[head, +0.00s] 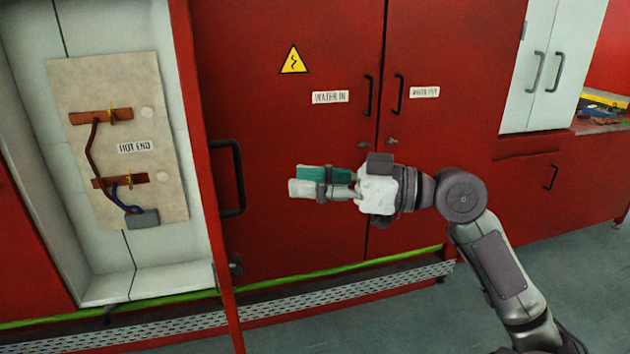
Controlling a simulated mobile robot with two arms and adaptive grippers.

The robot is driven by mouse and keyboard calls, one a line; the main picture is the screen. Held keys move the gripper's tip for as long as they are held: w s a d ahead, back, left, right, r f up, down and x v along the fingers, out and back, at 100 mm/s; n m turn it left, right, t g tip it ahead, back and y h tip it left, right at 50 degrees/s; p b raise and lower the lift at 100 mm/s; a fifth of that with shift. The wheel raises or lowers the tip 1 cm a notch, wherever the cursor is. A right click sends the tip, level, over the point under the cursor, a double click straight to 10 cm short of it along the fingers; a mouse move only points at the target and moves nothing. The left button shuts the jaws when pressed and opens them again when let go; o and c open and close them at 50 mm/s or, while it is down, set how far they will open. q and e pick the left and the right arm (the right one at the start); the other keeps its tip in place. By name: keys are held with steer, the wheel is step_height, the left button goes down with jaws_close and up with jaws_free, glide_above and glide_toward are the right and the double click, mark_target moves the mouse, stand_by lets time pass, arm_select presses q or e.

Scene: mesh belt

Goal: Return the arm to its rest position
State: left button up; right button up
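My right gripper (293,182) reaches in from the lower right and points left, in front of the closed red cabinet doors (290,120). One part at its tip is teal and the other is pale grey. They lie side by side with no clear gap from this angle, so I cannot tell whether they are open or shut. No separate object is clearly seen between them. My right arm (495,265) is bent at the elbow and stretched forward. My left gripper is not in view.
A beige "HOT END" panel (125,180) with copper bars and wires is in the open white compartment at left. The red door edge (205,160) and black handle (232,178) stand between it and my gripper. Grey floor (570,280) is clear at lower right.

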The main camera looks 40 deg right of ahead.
steer(key=shift+s+d, duration=0.25)
steer(key=shift+s, duration=0.05)
stand_by(0.4)
